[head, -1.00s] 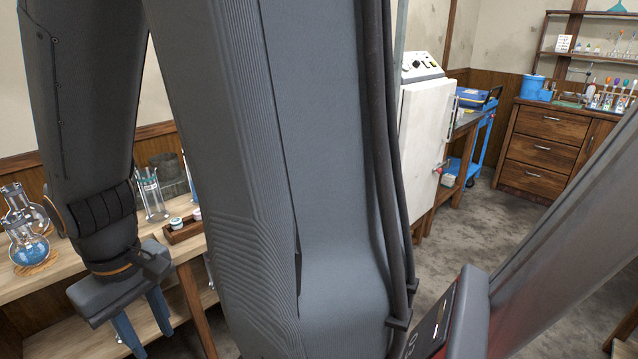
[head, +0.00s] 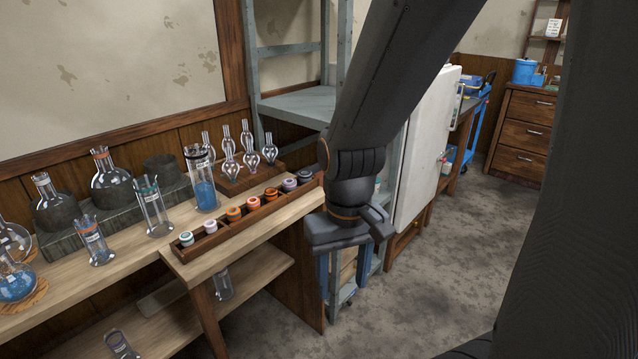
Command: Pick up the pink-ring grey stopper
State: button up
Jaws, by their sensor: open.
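A long wooden tray (head: 235,232) on the workbench holds a row of small stoppers with different coloured rings. The second from the near-left end, a pale stopper with a pinkish ring (head: 210,226), looks most like the pink-ring grey stopper. A grey stopper with a purplish ring (head: 289,184) sits near the far-right end, so I cannot be fully sure which it is. My gripper (head: 349,270) points down, open, to the right of the tray's far end, off the bench edge. It touches no stopper. Its fingers blend with the blue-grey frame behind.
A measuring cylinder with blue liquid (head: 205,190), several glass bulbs on a wooden stand (head: 245,175) and flasks (head: 112,180) stand behind the tray. A blue-grey shelf unit (head: 300,105) rises behind my arm. A white cabinet (head: 428,150) stands at right; the floor before it is clear.

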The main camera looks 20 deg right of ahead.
aim_at(290, 185)
jog(key=z, duration=0.55)
jog(key=i, duration=1.2)
jog(key=u, duration=0.4)
